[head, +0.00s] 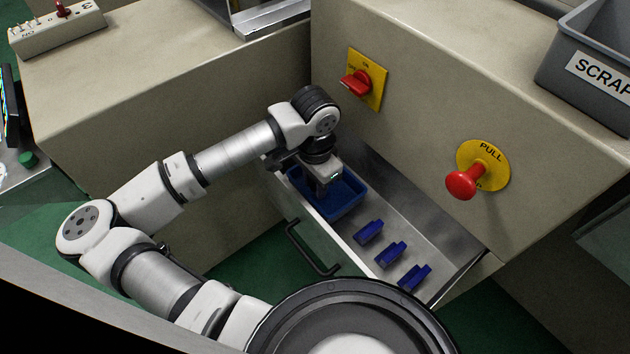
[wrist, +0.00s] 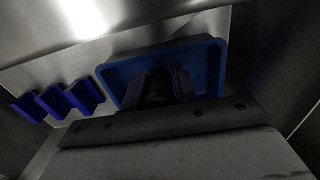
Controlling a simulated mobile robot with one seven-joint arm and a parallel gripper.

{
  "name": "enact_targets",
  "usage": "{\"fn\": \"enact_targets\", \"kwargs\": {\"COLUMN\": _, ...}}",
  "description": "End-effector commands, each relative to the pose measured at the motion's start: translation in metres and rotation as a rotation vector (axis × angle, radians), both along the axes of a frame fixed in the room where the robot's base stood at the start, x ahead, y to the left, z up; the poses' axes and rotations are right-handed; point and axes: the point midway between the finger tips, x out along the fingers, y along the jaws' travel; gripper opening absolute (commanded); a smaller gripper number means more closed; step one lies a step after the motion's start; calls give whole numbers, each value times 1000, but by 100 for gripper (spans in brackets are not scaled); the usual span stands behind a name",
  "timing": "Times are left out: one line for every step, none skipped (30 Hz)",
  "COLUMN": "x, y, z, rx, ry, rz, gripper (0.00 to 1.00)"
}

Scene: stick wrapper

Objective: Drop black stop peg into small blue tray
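The small blue tray (head: 347,204) sits in the open metal drawer, at its far-left end. It also shows in the wrist view (wrist: 209,70). My gripper (head: 322,192) points down into the tray, its lower end inside the tray's outline in the head view. In the wrist view my two dark fingers (wrist: 164,88) are apart, over the tray. A dark, rounded shape (wrist: 160,87) lies between them and may be the black stop peg. It is too dark to tell whether the fingers touch it. No peg shows clearly in the head view, where my wrist covers part of the tray.
Several small blue holders (head: 391,255) stand in the drawer beside the tray. The drawer (head: 350,248) has low walls and a black handle (head: 312,250). The cabinet front behind carries a red switch (head: 357,83) and a red pull knob (head: 462,185). A grey scrap bin (head: 590,50) stands on top.

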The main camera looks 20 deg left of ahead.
Motion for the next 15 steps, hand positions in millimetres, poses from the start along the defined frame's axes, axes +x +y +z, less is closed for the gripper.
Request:
{"fn": "enact_targets", "kwargs": {"x": 0, "y": 0, "z": 0, "rx": 0, "ry": 0, "rz": 0, "gripper": 36}}
{"fn": "enact_targets", "kwargs": {"x": 0, "y": 0, "z": 0, "rx": 0, "ry": 0, "rz": 0, "gripper": 39}}
{"fn": "enact_targets", "kwargs": {"x": 0, "y": 0, "z": 0, "rx": 0, "ry": 0, "rz": 0, "gripper": 45}}
{"fn": "enact_targets", "kwargs": {"x": 0, "y": 0, "z": 0, "rx": 0, "ry": 0, "rz": 0, "gripper": 49}}
{"fn": "enact_targets", "kwargs": {"x": 0, "y": 0, "z": 0, "rx": 0, "ry": 0, "rz": 0, "gripper": 49}}
{"fn": "enact_targets", "kwargs": {"x": 0, "y": 0, "z": 0, "rx": 0, "ry": 0, "rz": 0, "gripper": 49}}
{"fn": "enact_targets", "kwargs": {"x": 0, "y": 0, "z": 0, "rx": 0, "ry": 0, "rz": 0, "gripper": 49}}
{"fn": "enact_targets", "kwargs": {"x": 0, "y": 0, "z": 0, "rx": 0, "ry": 0, "rz": 0, "gripper": 49}}
{"fn": "enact_targets", "kwargs": {"x": 0, "y": 0, "z": 0, "rx": 0, "ry": 0, "rz": 0, "gripper": 49}}
{"fn": "enact_targets", "kwargs": {"x": 0, "y": 0, "z": 0, "rx": 0, "ry": 0, "rz": 0, "gripper": 49}}
{"fn": "enact_targets", "kwargs": {"x": 0, "y": 0, "z": 0, "rx": 0, "ry": 0, "rz": 0, "gripper": 49}}
{"fn": "enact_targets", "kwargs": {"x": 0, "y": 0, "z": 1, "rx": -1, "ry": -1, "rz": 0, "gripper": 49}}
{"fn": "enact_targets", "kwargs": {"x": 0, "y": 0, "z": 1, "rx": -1, "ry": -1, "rz": 0, "gripper": 49}}
{"fn": "enact_targets", "kwargs": {"x": 0, "y": 0, "z": 2, "rx": -1, "ry": -1, "rz": 0, "gripper": 49}}
{"fn": "enact_targets", "kwargs": {"x": 0, "y": 0, "z": 4, "rx": -1, "ry": -1, "rz": 0, "gripper": 49}}
